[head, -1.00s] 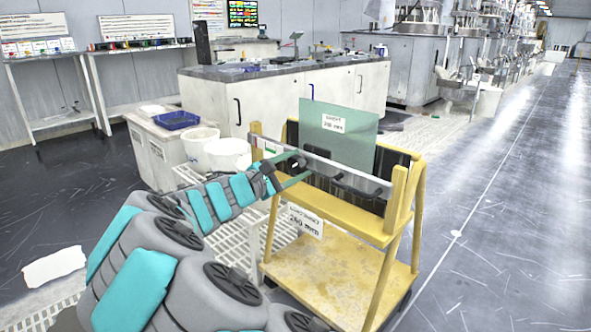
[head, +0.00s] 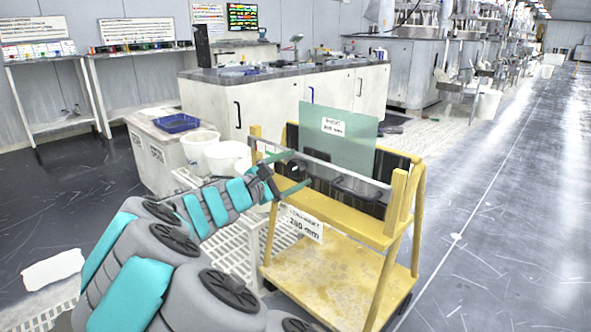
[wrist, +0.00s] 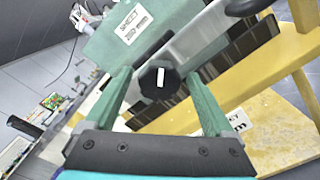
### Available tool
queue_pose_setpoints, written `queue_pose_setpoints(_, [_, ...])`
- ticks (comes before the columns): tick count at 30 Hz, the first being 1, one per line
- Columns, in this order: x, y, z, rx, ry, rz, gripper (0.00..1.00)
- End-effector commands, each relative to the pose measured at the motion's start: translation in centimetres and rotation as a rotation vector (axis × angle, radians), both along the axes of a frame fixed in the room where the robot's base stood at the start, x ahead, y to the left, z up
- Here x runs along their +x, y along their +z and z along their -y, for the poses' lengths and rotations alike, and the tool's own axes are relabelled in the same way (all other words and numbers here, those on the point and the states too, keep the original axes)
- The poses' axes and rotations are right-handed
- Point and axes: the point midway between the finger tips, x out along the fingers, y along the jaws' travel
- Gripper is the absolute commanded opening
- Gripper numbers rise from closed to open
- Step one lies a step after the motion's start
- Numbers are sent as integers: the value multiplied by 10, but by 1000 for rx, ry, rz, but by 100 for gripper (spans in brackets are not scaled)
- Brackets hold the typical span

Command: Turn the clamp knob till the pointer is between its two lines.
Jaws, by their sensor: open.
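The clamp knob (wrist: 160,82) is black and many-sided, with a white mark on its face, upright in the wrist view. It sits at the metal bar (wrist: 200,45) of the yellow stand (head: 345,212). My gripper (wrist: 158,77) is open, its green fingers on either side of the knob with visible gaps. In the head view my gripper (head: 297,171) is at the left part of the bar, where the knob is partly hidden by the fingers. I cannot make out the two lines or a separate pointer.
A green plate (head: 338,130) with a label stands upright in the stand, behind the bar. A black handle (head: 358,190) is to the right on the bar. White buckets (head: 226,155) and a white slatted platform (head: 235,240) are left of the stand. The floor at right is clear.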

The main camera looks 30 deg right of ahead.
Motion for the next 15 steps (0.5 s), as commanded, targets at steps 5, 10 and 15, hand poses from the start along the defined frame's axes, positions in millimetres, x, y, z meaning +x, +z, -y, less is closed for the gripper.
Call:
queue_pose_setpoints(5, [-8,0,-27,0,6,-1,88])
queue_pose_setpoints(10, [-17,0,-51,0,5,0,88])
queue_pose_setpoints(15, [-23,0,-65,0,1,0,88])
